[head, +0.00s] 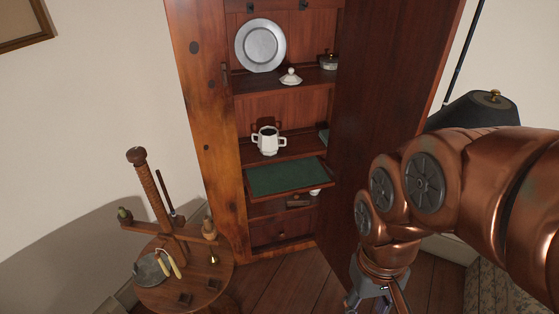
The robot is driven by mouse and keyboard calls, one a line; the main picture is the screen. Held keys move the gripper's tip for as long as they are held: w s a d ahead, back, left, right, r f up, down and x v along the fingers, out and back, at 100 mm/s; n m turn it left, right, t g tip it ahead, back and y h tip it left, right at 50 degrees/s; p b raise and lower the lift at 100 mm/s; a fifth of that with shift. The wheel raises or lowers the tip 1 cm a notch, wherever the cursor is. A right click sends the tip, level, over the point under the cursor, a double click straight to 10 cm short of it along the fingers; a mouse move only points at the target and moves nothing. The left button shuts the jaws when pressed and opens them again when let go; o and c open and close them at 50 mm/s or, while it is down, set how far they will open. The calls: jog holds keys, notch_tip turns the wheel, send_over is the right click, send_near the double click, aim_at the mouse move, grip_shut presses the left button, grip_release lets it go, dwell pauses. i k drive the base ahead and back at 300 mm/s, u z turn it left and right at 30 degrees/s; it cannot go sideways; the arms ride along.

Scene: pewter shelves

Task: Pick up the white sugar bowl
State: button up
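The white sugar bowl (268,141) has two handles and an open, dark top. It stands upright on a middle shelf of the wooden cabinet (203,125). A white lid with a knob (291,77) sits apart from it on the shelf above. My gripper (378,302) hangs at the bottom edge, to the right of and below the bowl and well away from it. Its fingertips are cut off or too small to read, so its opening is unclear.
A green-topped pull-out board (287,177) juts out below the bowl. The cabinet door (383,110) stands open at right. A pewter plate (261,46) leans above. A round wooden stand (185,285) with tools is at lower left. Bare floor (294,280) lies before the cabinet.

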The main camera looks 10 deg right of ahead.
aim_at(268, 142)
jog(key=u, duration=0.5)
jog(key=i, duration=1)
jog(key=u, duration=0.7)
